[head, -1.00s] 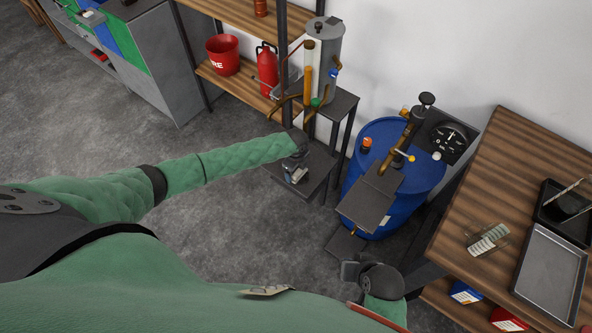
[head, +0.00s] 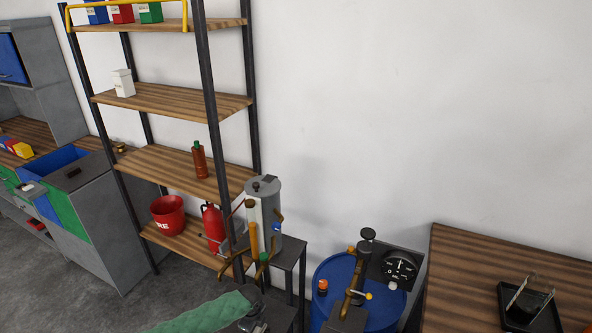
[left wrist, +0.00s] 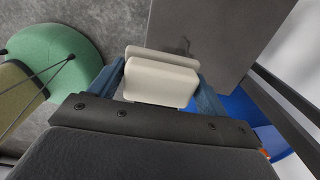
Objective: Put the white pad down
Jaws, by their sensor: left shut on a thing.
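The white pad (left wrist: 162,82) sits between the blue fingers of my left gripper (left wrist: 162,88) in the left wrist view, and the gripper is shut on it. Beyond the pad is the flat grey top of a low stand (left wrist: 215,30). I cannot tell whether the pad touches that top. In the head view my left gripper (head: 256,326) is at the bottom edge, by the dark low stand (head: 283,316), and the pad cannot be made out there. My right gripper is not in view.
A grey metal cylinder with pipes (head: 264,212) stands just behind the low stand. A blue drum (head: 330,280) with a valve and a dial gauge (head: 401,268) is to the right. A wooden bench (head: 460,280) is at far right. Shelves (head: 170,170) stand at left.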

